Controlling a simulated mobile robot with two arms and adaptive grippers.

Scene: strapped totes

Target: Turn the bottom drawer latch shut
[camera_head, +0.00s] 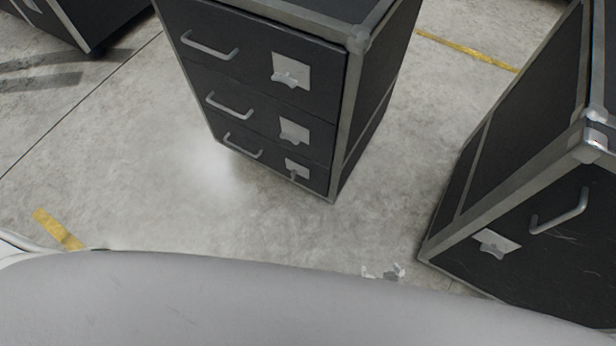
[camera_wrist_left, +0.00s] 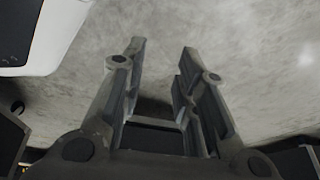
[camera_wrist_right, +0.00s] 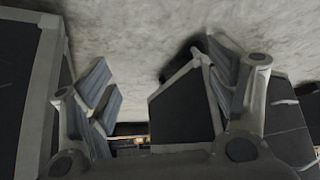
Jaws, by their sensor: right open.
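A black case with metal edges stands upright in the head view, with three drawers. The bottom drawer (camera_head: 262,162) looks closed. Its latch (camera_head: 298,169) is a small grey plate with a turning piece, right of the drawer handle (camera_head: 243,146); its exact turn is too small to tell. My right gripper (camera_head: 383,272) barely shows above my pale body, below and right of the case and apart from the latch. In the right wrist view its fingers (camera_wrist_right: 160,80) are spread and empty. My left gripper (camera_wrist_left: 165,65) is open and empty over bare floor in the left wrist view.
Another black case (camera_head: 540,222) with a handle and latch stands at the right. A further dark case (camera_head: 78,20) is at the upper left. Concrete floor (camera_head: 130,170) is clear in front of the drawers. Yellow tape (camera_head: 465,50) marks the floor.

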